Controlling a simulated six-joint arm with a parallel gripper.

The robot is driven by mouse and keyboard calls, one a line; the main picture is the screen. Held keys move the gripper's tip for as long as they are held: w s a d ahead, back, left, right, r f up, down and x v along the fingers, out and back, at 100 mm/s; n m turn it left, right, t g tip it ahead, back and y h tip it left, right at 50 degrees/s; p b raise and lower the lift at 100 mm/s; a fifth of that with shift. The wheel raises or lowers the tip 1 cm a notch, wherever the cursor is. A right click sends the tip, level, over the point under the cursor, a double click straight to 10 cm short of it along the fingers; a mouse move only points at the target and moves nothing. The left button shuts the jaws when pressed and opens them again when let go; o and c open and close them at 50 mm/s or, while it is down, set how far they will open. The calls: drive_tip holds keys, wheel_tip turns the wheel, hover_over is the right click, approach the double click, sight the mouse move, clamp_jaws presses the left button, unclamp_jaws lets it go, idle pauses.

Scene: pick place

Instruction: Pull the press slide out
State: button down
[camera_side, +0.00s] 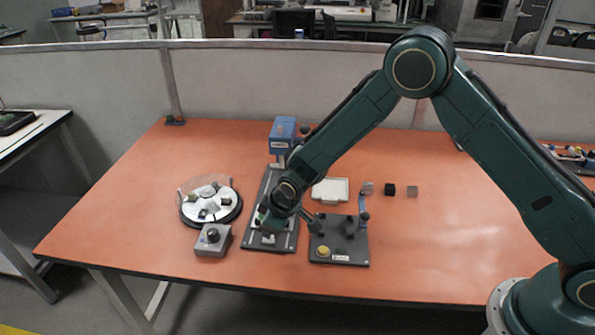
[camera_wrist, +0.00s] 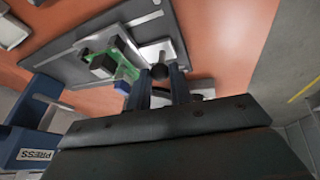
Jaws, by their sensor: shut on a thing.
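The press (camera_side: 284,134) is a blue head on a post at the back of a long dark grey base plate (camera_side: 286,241). In the wrist view its blue body, labelled PRESS (camera_wrist: 36,155), is at the lower left. The press slide (camera_wrist: 152,52) is a light metal piece on the plate with a round black knob (camera_wrist: 160,71); a green part with a black block (camera_wrist: 104,66) is beside it. My gripper (camera_wrist: 161,78) has its two fingers around the knob, shut on it. In the side view my gripper (camera_side: 266,224) is low over the plate's front half and hides part of the slide.
Left of the plate are a round white turntable (camera_side: 211,205) and a grey knob box (camera_side: 213,239). Close on the right is a dark fixture (camera_side: 339,250) with a yellow button and blue lever. A white tray (camera_side: 330,190) and small cubes (camera_side: 389,190) lie behind. The front right table is clear.

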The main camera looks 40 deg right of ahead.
drive_tip(key=shift+s+a, duration=0.55)
drive_tip(key=shift+a, duration=0.05)
drive_tip(key=c, duration=1.3)
unclamp_jaws()
drive_tip(key=shift+o, duration=0.2)
drive_tip(key=shift+r, duration=0.1)
drive_tip(key=shift+v, duration=0.9)
drive_tip(key=v, duration=1.1)
drive_tip(key=shift+r, duration=0.35)
drive_tip(key=shift+s, duration=0.15)
